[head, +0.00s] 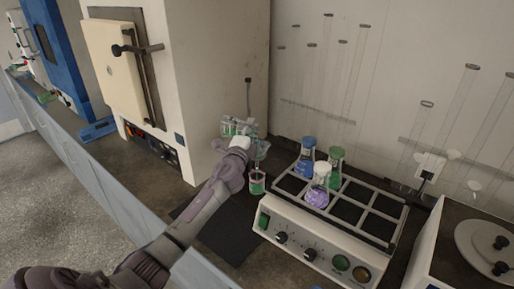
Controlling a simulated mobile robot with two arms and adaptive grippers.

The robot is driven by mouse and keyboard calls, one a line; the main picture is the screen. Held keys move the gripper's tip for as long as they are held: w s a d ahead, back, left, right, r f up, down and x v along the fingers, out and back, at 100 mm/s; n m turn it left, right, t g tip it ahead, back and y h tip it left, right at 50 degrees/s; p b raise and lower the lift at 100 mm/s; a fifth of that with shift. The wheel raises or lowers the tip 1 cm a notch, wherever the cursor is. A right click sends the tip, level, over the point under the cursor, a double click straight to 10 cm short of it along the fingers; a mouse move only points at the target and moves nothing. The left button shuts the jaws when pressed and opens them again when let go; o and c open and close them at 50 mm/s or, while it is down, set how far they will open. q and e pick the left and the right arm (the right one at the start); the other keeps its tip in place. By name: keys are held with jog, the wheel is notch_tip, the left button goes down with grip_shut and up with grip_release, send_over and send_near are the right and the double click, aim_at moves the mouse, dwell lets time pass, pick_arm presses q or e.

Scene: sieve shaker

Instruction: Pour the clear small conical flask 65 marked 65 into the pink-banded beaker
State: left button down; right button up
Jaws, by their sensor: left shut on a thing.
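My left gripper (243,143) is shut on a small clear glass vessel, which I take to be the conical flask (262,150). The flask shows just right of the fingers and looks tilted; its marking is too small to read and part of it is hidden by the gripper. The pink-banded beaker (257,184) stands on the dark bench just below the flask, left of the shaker. I cannot tell whether any liquid is leaving the flask. My right gripper is not in view.
Blue (304,162), green (334,171) and purple (318,190) flasks stand in the shaker's rack (372,212). Other clear glassware (230,127) is behind the gripper. A beige oven (125,65) stands at left. A dark mat (232,232) lies in front of the beaker.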

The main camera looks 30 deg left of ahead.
pick_arm(q)
jog(key=shift+d+f+m, duration=0.15)
jog(key=shift+f+m, duration=0.3)
jog(key=shift+m, duration=0.35)
dwell(1.5)
